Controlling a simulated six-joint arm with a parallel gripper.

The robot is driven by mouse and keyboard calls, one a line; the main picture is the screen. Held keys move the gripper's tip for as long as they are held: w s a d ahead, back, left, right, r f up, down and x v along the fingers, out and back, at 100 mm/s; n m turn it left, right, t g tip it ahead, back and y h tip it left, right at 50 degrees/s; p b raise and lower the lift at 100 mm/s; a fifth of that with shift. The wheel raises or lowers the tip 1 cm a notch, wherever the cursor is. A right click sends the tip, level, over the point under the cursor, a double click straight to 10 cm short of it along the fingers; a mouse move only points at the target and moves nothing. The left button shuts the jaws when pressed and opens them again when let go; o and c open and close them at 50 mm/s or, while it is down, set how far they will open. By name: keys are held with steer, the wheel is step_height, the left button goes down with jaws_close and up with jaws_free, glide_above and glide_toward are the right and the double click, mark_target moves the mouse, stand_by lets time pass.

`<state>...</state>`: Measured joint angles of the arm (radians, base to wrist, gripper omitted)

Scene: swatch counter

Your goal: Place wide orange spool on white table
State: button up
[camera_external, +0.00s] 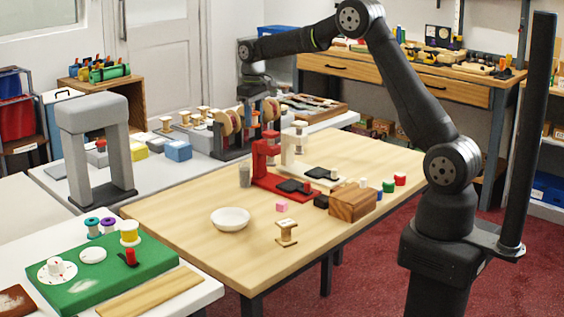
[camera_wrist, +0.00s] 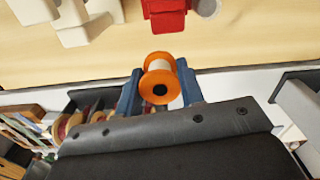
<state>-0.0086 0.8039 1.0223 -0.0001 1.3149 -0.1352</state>
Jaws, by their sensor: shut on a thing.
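The wide orange spool (camera_wrist: 160,83) has orange flanges, a pale wound middle and a dark centre hole. My gripper (camera_wrist: 160,92) is shut on it, with blue fingers on either side, in the wrist view. A white table (camera_external: 58,187) stands at the back left, and a white-topped table (camera_external: 212,285) at the front left.
A dark rack of reels (camera_external: 232,142) stands beside my gripper. A grey arch (camera_external: 92,150) and a blue box (camera_external: 178,151) stand on the back white table. Red (camera_external: 272,165) and white (camera_external: 297,150) stands occupy the wooden table (camera_external: 175,205), whose left end is clear.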

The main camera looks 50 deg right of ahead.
steer(key=shift+w+d+f+m, duration=0.2)
steer(key=shift+w+d+m, duration=0.1)
steer(key=shift+m, duration=0.5)
step_height(320, 180, up, 5)
steer(key=s+d+r+m, duration=0.1)
steer(key=s+d+m, duration=0.1)
steer(key=s+d, duration=0.45)
steer(key=s+d+m, duration=0.2)
steer(key=s+d, duration=0.2)
steer(key=d, duration=0.5)
steer(key=s+d+m, duration=0.2)
steer(key=s+d, duration=0.2)
steer(key=s, duration=0.3)
steer(key=s+d+f+m, duration=0.1)
steer(key=s+d, duration=0.3)
steer(key=s, duration=0.3)
steer(key=s+d+m, duration=0.2)
steer(key=s+d, duration=0.1)
steer(key=s, duration=0.5)
glide_above(347, 174)
step_height(347, 174, down, 17)
steer(key=shift+f, duration=1.9)
